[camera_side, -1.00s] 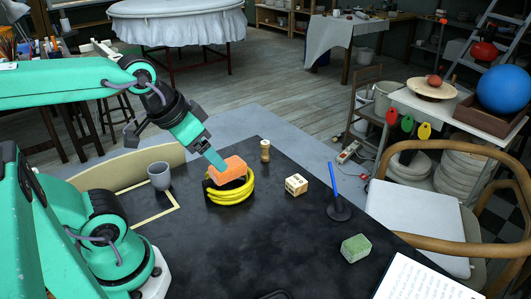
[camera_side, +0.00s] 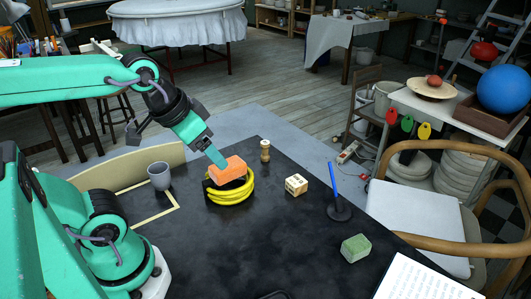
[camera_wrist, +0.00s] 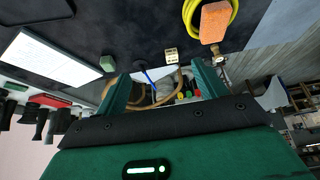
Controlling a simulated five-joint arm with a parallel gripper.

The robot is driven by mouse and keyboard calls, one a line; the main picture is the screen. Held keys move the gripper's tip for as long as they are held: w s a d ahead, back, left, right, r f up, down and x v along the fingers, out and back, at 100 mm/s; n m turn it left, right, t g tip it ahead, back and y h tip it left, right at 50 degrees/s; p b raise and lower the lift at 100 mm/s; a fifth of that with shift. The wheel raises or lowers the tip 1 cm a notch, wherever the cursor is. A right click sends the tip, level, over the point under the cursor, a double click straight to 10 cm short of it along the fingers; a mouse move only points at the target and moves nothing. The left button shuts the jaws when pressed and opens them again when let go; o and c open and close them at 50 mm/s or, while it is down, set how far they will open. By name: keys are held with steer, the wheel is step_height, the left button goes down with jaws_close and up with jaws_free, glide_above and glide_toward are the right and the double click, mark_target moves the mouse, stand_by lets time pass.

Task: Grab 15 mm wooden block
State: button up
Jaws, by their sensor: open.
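A small pale wooden block (camera_side: 296,185) with dark markings on its faces sits on the dark table, right of the yellow coil. It also shows in the wrist view (camera_wrist: 171,54), near the top middle beyond the fingers. My gripper (camera_side: 217,156) is at the upper left of the block, apart from it.
The orange sponge (camera_side: 227,170) rests on the yellow coil (camera_side: 230,194). A grey mug (camera_side: 159,176) stands left, a small wooden peg (camera_side: 265,151) behind. A blue pen (camera_side: 334,179) stands in a dark holder. A green block (camera_side: 355,248) lies nearer the front. The table's centre front is clear.

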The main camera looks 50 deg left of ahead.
steer(key=w, duration=0.1)
steer(key=g, duration=0.6)
glide_above(295, 181)
step_height(295, 181, down, 16)
steer(key=shift+w+f, duration=0.1)
steer(key=shift+f, duration=0.25)
steer(key=shift+f, duration=1.25)
steer(key=shift+f, duration=0.1)
